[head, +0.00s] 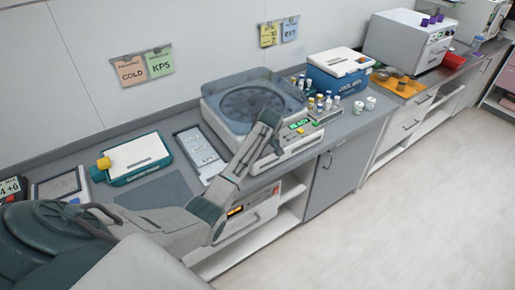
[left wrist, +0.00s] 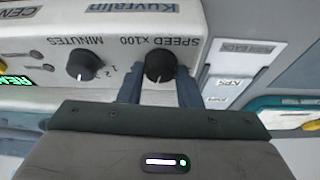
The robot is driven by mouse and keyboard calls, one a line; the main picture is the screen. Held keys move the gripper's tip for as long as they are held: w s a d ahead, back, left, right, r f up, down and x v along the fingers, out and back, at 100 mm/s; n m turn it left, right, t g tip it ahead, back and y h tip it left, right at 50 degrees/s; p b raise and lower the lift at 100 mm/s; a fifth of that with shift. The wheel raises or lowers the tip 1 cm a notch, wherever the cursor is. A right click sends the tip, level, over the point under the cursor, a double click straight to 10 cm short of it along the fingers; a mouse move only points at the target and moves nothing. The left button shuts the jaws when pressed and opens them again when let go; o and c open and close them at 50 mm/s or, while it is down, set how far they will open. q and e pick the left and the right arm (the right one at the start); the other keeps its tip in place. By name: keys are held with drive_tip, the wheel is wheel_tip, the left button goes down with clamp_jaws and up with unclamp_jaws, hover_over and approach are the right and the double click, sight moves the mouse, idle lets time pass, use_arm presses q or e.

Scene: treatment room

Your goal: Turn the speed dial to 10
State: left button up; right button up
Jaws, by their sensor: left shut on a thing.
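The centrifuge (head: 213,112) stands on the counter with a round, see-through lid and a front panel with a green lit display (head: 298,124). In the left wrist view the panel is upside down, and the black speed dial (left wrist: 159,64) sits by the label SPEED x100. The dial's white mark points to the lower side of that picture; its scale numbers cannot be read. My left gripper (left wrist: 159,76) is shut on the speed dial, one blue finger on each side. In the head view my left gripper (head: 270,118) reaches the panel and hides the dial. My right gripper is out of view.
The black minutes dial (left wrist: 83,65) is close beside the speed dial. Several small vials (head: 322,102) stand right of the centrifuge, near a blue cool box (head: 322,82). A teal-edged box (head: 137,156) and a grey tray (head: 200,150) lie to the left.

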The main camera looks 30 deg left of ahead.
use_arm(q)
drive_tip(key=n+g, duration=0.1)
drive_tip(key=n, duration=0.2)
drive_tip(key=shift+w+n, duration=0.15)
drive_tip(key=shift+n, duration=0.25)
drive_tip(key=n+g+b, duration=0.1)
drive_tip(key=n, duration=0.1)
drive_tip(key=shift+w+n, duration=0.1)
drive_tip(key=shift+n, duration=0.2)
drive_tip(key=n+g+b, duration=0.2)
drive_tip(key=n, duration=0.2)
drive_tip(key=shift+f+n, duration=0.1)
drive_tip(key=shift+n, duration=0.2)
drive_tip(key=shift+w+n+g+h+b, duration=0.1)
drive_tip(key=shift+n+g+h+b, duration=0.35)
drive_tip(key=shift+n+b, duration=0.8)
drive_tip(key=shift+n+p, duration=0.35)
drive_tip(key=shift+n, duration=0.2)
drive_tip(key=o, duration=1)
drive_tip(key=shift+c, duration=0.2)
